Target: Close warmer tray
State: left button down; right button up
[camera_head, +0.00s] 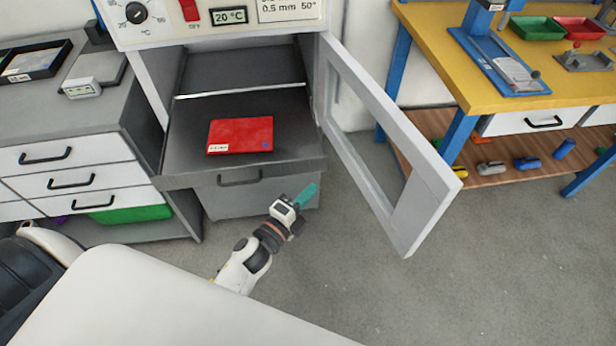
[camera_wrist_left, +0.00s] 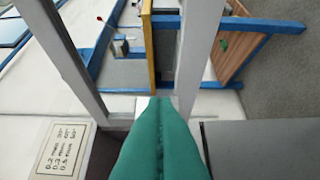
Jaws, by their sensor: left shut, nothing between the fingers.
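The warmer (camera_head: 225,25) stands at the back with its framed door (camera_head: 385,150) swung wide open to the right. Its dark grey tray (camera_head: 180,160) is pulled out at the front, with a red sheet (camera_head: 240,135) lying flat on it. My left gripper (camera_head: 306,194), with teal fingers, is shut and empty, in front of the tray's right corner and below its edge in the picture. In the left wrist view the shut teal fingers (camera_wrist_left: 160,140) point toward the door frame (camera_wrist_left: 200,45), and the dark tray (camera_wrist_left: 265,145) is at the lower right. My right gripper is not in view.
A grey bench with drawers (camera_head: 75,180) stands left of the warmer. A yellow table (camera_head: 440,30) with trays and a lower wooden shelf stands at the back right. The floor (camera_head: 510,260) right of the open door is clear.

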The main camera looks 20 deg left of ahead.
aim_at(317, 167)
pick_arm(q)
jog(key=w, duration=0.2)
jog(key=w+a, duration=0.1)
jog(key=shift+w+a, duration=0.2)
jog(key=shift+w, duration=0.15)
jog(key=shift+w+a, duration=0.25)
jog(key=shift+w, duration=0.1)
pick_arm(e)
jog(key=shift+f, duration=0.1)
